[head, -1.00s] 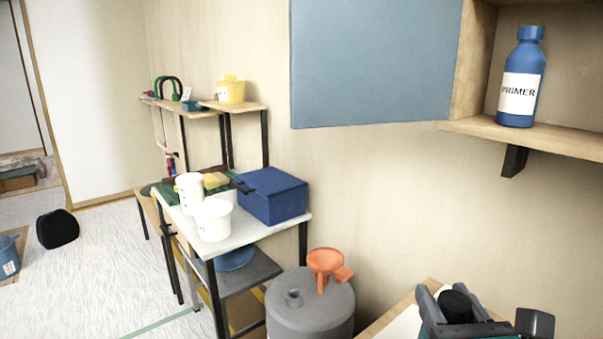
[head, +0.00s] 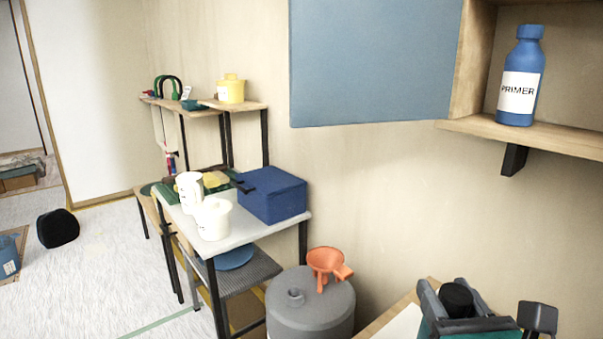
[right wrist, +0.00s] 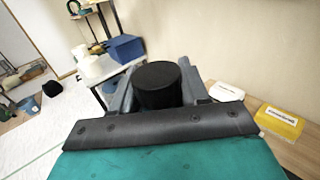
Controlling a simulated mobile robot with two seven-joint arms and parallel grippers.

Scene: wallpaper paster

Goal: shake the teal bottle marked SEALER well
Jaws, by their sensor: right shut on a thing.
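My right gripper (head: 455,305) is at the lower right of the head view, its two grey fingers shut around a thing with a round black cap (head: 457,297). The cap also shows between the fingers in the right wrist view (right wrist: 157,85). No SEALER marking shows, and the body under the cap is hidden. A teal surface (right wrist: 170,160) fills the bottom of the right wrist view, behind a black bar; I cannot tell if any of it is the bottle. My left gripper is out of view.
A blue PRIMER bottle (head: 519,80) stands on the wall shelf (head: 560,137). A grey drum (head: 325,310) with an orange funnel (head: 325,262) stands left of my right gripper. In the right wrist view, a yellow box (right wrist: 280,122) and a white item (right wrist: 226,91) lie on a wooden surface.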

